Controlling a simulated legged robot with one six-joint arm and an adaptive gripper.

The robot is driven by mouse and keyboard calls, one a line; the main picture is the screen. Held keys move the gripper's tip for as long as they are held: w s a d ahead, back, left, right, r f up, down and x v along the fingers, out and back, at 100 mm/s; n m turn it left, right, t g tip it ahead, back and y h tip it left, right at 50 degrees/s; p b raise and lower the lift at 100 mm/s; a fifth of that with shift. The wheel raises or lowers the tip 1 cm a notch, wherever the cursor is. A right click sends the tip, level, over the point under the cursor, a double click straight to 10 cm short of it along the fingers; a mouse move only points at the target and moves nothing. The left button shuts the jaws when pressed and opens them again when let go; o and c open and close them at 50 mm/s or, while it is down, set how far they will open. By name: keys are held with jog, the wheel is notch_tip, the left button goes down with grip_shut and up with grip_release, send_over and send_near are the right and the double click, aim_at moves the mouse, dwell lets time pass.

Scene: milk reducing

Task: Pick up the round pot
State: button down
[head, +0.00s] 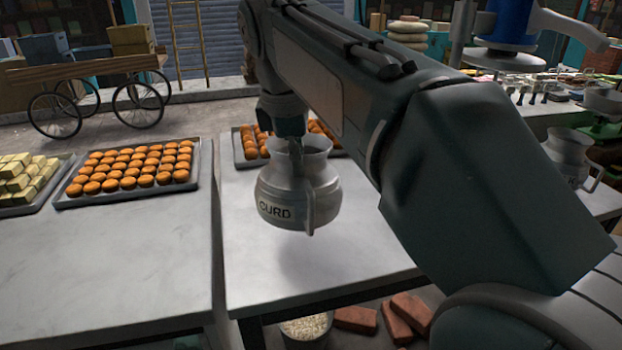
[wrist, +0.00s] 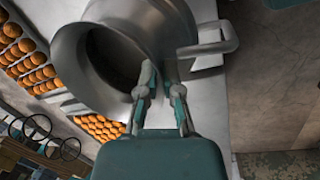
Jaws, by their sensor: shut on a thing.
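The round pot (head: 300,190) is a grey metal vessel with a wide mouth, a side handle and a "CURD" label. It hangs in the air above the white table (head: 290,275), with a shadow below it. My gripper (wrist: 163,90) is shut on the pot's rim in the wrist view, one finger inside the mouth and one outside. In the head view the fingers are at the pot's mouth and partly hidden by it. The pot looks nearly upright in the head view.
A tray of orange sweets (head: 130,172) and a tray of pale blocks (head: 22,182) are on the left table. Another sweets tray (head: 240,152) sits behind the pot. A second metal pot (head: 568,155) stands at right. Bricks (head: 405,312) and a bucket (head: 305,328) are below.

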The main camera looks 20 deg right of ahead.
jog(key=s+a+r, duration=0.5)
jog(key=s+a, duration=0.1)
jog(key=a, duration=0.2)
jog(key=shift+s+r, duration=0.1)
dwell(0.5)
